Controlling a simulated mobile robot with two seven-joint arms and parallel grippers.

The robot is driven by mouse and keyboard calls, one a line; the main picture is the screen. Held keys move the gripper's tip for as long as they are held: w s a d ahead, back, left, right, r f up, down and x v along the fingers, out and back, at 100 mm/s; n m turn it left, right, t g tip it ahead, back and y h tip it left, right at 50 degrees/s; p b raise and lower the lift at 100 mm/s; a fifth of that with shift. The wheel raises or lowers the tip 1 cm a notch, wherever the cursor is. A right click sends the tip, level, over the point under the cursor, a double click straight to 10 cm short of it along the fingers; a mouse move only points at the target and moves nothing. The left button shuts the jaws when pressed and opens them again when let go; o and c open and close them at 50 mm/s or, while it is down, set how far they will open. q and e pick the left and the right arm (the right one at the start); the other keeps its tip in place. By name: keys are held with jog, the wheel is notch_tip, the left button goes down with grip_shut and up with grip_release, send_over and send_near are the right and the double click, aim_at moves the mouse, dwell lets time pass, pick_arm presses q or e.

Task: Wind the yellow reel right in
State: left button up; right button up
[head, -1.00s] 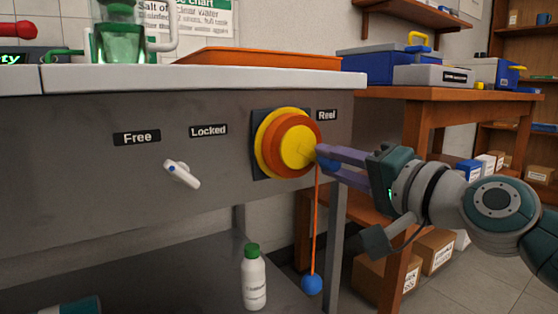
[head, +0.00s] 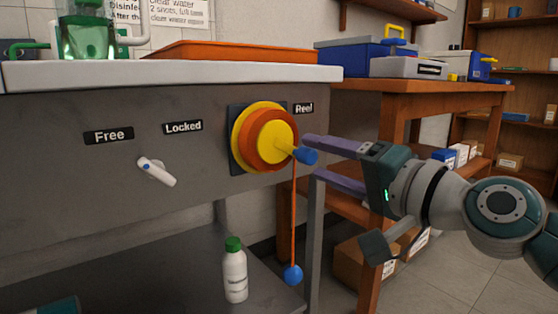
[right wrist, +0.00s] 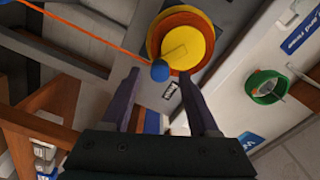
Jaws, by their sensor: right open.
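The yellow reel (head: 262,142) with its orange middle ring is mounted on the bench front below the "Reel" label. Its crank arm ends in a blue knob (head: 308,157). An orange cord (head: 293,215) hangs from the reel to a blue ball (head: 293,275) near the lower shelf. My right gripper (head: 311,160) is open, its purple fingers just to the right of the knob. In the right wrist view the knob (right wrist: 160,70) shows between the open fingertips (right wrist: 158,80), apparently not gripped.
A white lever (head: 157,172) tilts down to the right below the "Free" (head: 109,136) and "Locked" (head: 183,127) labels. A green-capped white bottle (head: 235,272) stands on the lower shelf, left of the ball. A wooden table (head: 425,95) with cases stands behind my right arm.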

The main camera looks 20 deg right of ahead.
jog(key=v, duration=0.7)
